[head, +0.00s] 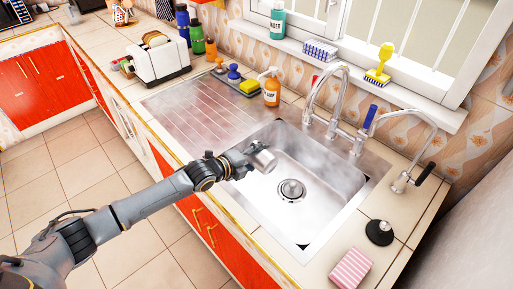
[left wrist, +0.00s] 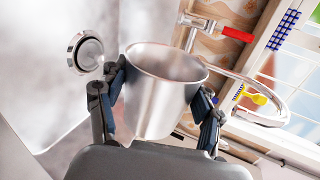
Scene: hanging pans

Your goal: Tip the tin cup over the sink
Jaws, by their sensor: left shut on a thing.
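The silver tin cup (head: 262,158) is in my left gripper (head: 236,163), held in the air over the near left part of the sink basin (head: 322,178). The left wrist view shows the metal cup (left wrist: 155,112) between the two dark fingers (left wrist: 160,95), which press on opposite sides of its wall. The cup is tilted well over, roughly on its side. The part of its inside that shows is bare metal, and no liquid can be made out. The drain (head: 291,190) is to the right of and below the cup. My right gripper is not in view.
Taps (head: 330,100) rise behind the basin. A toaster (head: 160,62) is farther left. A pink striped sponge (head: 351,268) and a black stopper (head: 380,232) lie at the right front.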

